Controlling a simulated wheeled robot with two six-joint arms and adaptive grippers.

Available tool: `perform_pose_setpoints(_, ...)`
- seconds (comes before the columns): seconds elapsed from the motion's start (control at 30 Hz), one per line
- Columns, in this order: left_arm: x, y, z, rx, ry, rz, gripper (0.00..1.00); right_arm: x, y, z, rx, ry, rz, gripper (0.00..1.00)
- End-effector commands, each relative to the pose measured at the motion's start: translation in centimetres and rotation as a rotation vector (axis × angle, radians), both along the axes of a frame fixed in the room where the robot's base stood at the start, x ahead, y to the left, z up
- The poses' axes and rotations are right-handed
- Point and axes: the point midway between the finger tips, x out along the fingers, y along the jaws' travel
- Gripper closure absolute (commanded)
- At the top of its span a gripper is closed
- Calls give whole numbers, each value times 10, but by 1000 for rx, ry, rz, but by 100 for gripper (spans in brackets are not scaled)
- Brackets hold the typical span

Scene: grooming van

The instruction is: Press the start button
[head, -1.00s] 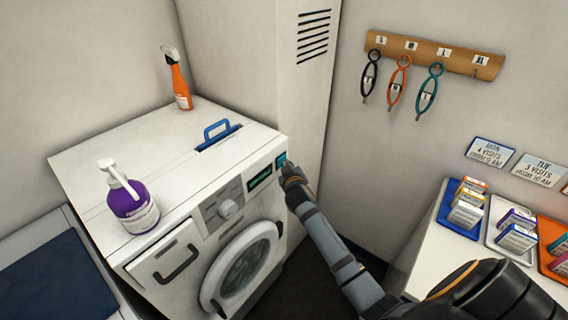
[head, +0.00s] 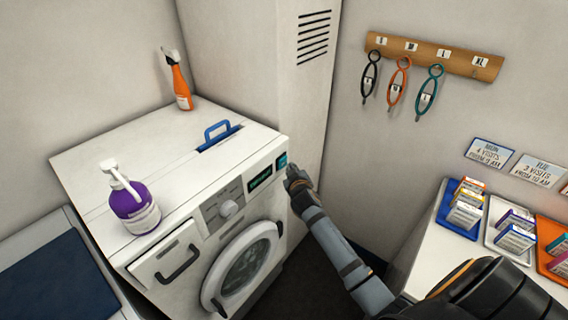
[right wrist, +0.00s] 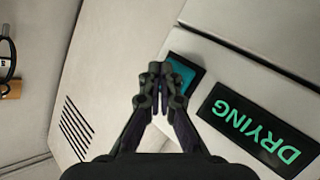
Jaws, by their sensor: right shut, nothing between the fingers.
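The start button (head: 282,161) is a teal square at the top right of the washing machine's (head: 140,272) front panel. It also shows in the right wrist view (right wrist: 184,72), partly hidden behind my fingertips. My right gripper (head: 291,174) is shut and empty, just in front of and slightly below right of the button in the head view. In the right wrist view its fingertips (right wrist: 156,70) overlap the button's edge; I cannot tell whether they touch. The display (right wrist: 260,125) beside the button reads "DRYING" in green. My left gripper is not in view.
A vented cabinet (head: 300,100) stands close behind the button. A counter with trays of small boxes (head: 466,212) is at right.

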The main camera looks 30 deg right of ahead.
Motion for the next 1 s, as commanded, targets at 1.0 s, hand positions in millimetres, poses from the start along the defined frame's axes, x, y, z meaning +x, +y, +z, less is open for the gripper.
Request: perform_pose_setpoints(1.0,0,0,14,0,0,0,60,-46,-19,0,-1,1,0,100)
